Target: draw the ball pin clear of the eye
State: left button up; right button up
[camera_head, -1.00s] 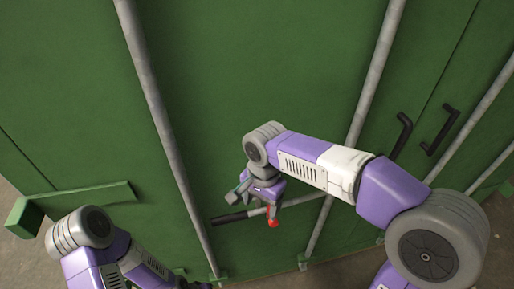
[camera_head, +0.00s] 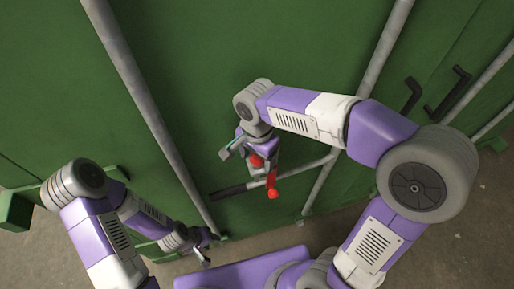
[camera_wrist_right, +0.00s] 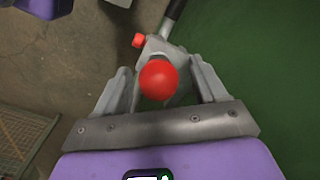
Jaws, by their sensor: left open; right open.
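The ball pin's round red head (camera_wrist_right: 158,78) sits between the fingers of my right gripper (camera_wrist_right: 163,82) in the right wrist view. The fingers are open on both sides of it. A grey bracket behind it hides the eye and shank. A smaller red end (camera_wrist_right: 138,41) shows at the bracket's far side; I cannot tell whether it belongs to the pin. In the head view my right gripper (camera_head: 258,160) is at the handle bar, with a red part (camera_head: 272,192) just below. My left gripper (camera_head: 206,250) is open and empty near the door's lower edge.
A metal handle bar with a black grip (camera_head: 228,193) crosses the green doors (camera_head: 240,50). Upright grey rods (camera_head: 145,95) and (camera_head: 378,60) stand either side. Black handles (camera_head: 448,95) are at the right. Bare floor (camera_head: 440,235) lies in front.

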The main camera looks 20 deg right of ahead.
jog(key=shift+s+f, duration=0.15)
jog(key=shift+f, duration=0.05)
jog(key=c, duration=1.3)
jog(key=shift+r+p, duration=1.3)
jog(key=shift+r, duration=0.3)
jog(key=shift+r+p, duration=0.8)
jog(key=shift+r, duration=5.1)
